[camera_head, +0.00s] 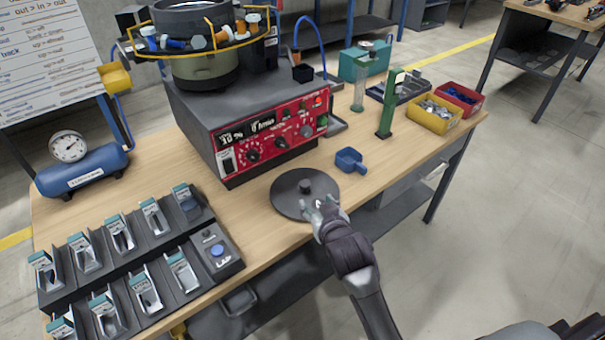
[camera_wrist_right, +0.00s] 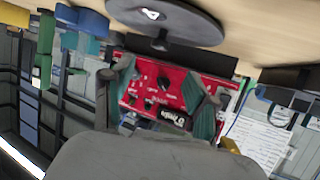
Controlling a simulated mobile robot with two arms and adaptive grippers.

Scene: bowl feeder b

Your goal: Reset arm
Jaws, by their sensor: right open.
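My right gripper (camera_head: 322,208) reaches in from the lower right in the head view, at the near edge of a dark round disc (camera_head: 290,204) with a short knob in its middle. Its fingers are spread, with nothing between them; I cannot tell whether they touch the disc. In the right wrist view, which is turned upside down, the open right gripper (camera_wrist_right: 166,100) shows two teal-tipped fingers. The disc (camera_wrist_right: 190,22) is at the top there, and the red control panel (camera_wrist_right: 180,85) shows between the fingers. My left gripper is not in view.
A bowl feeder (camera_head: 205,55) stands on a grey control box (camera_head: 230,100). A blue scoop (camera_head: 350,160), a green post (camera_head: 388,105), a yellow bin (camera_head: 433,117) and a red bin (camera_head: 462,98) are to the right. Several holders (camera_head: 125,250) and a blue tank (camera_head: 82,170) are left.

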